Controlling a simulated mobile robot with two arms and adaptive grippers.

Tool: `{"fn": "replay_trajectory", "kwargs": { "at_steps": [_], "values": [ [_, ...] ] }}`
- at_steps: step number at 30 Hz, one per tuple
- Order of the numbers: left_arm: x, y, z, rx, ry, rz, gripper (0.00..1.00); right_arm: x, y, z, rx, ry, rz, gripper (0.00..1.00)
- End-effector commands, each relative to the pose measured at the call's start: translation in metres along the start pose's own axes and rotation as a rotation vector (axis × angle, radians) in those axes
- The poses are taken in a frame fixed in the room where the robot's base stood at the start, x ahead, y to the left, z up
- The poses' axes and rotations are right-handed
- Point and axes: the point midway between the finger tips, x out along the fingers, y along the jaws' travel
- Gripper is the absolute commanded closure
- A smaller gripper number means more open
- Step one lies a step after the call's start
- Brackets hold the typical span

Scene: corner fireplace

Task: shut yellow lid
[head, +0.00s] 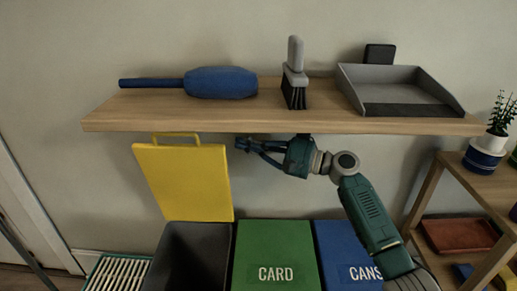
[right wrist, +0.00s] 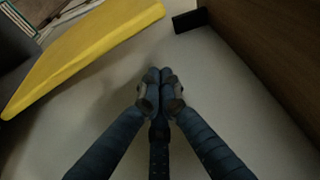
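The yellow lid (head: 185,182) stands raised, nearly upright, at the back of an open dark grey bin (head: 193,255). A yellow loop handle (head: 176,136) is on its top edge. My right gripper (head: 243,145) is just right of the lid's upper right corner, below the shelf, pointing left. In the right wrist view the lid (right wrist: 85,50) lies at upper left, apart from the fingers. The fingertips of that gripper (right wrist: 160,80) are together with nothing visible between them. My left gripper is not in view.
A wooden shelf (head: 200,118) runs just above, holding a blue duster (head: 220,82), a brush (head: 295,75) and a grey dustpan (head: 400,90). Green CARD (head: 275,250) and blue CANS (head: 345,245) lids are down at right. A side rack (head: 425,200) with a potted plant stands far right.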

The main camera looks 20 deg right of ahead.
Motion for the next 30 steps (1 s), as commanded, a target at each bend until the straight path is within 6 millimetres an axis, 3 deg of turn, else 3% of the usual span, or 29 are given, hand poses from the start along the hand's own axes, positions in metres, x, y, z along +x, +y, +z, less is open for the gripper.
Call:
{"fn": "replay_trajectory", "kwargs": {
  "at_steps": [5, 9, 14, 30],
  "values": [
    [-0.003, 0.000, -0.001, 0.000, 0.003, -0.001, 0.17, 0.038, -0.001, 0.001, -0.001, -0.002, -0.001, 1.00],
    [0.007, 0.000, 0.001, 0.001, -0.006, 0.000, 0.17, 0.026, 0.001, 0.022, -0.001, -0.001, 0.003, 1.00],
    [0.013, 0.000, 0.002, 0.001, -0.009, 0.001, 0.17, 0.022, 0.001, 0.035, -0.001, 0.000, 0.003, 1.00],
    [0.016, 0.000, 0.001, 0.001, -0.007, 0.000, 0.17, 0.020, 0.001, 0.038, -0.003, 0.001, 0.001, 1.00]
  ]
}}
